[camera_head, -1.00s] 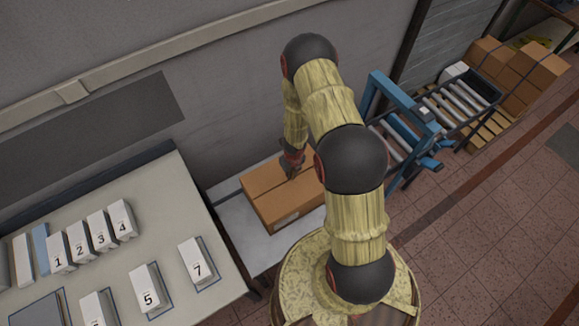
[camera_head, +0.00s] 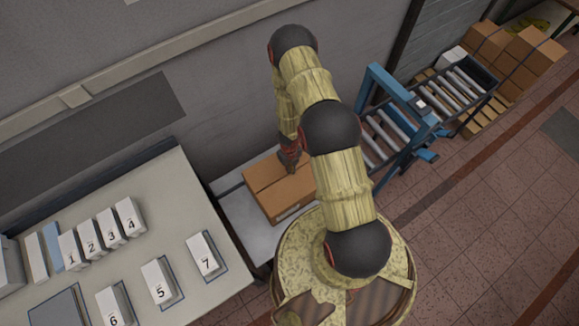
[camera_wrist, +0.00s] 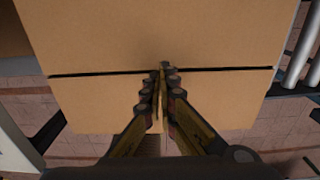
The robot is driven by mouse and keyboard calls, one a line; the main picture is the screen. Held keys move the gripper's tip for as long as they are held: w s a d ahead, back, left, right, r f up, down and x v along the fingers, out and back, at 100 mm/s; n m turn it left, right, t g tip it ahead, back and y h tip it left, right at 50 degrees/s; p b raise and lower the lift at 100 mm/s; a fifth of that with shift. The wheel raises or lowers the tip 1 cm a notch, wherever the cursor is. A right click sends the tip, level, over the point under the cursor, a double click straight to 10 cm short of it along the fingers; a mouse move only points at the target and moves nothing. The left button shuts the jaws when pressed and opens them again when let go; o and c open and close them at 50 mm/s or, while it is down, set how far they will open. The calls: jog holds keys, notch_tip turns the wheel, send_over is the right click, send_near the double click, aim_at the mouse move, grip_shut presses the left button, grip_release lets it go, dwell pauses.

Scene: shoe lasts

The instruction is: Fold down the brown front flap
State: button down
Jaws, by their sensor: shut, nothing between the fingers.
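The brown cardboard box (camera_head: 268,199) lies on a pale bench beyond my base, with a label on its near side. In the wrist view its top appears as a wide brown panel (camera_wrist: 105,40) and a shallower brown panel (camera_wrist: 90,105) on the near side, split by a dark, straight gap. I take the shallower panel to be the front flap; it looks about level with the wide one. My gripper (camera_wrist: 163,68) is shut and empty, its fingertips over the gap near the middle. Contact cannot be told. In the head view my gripper (camera_head: 289,166) partly covers the box top.
A blue-framed roller conveyor (camera_head: 388,133) stands right of the box, with stacked cartons (camera_head: 522,58) beyond. A table (camera_head: 180,220) with numbered white blocks is at left. The grey wall is close behind the box. Open tiled floor (camera_head: 480,220) lies at right.

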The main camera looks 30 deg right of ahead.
jog(key=shift+r, duration=0.1)
dwell(0.5)
jog(key=shift+r, duration=0.7)
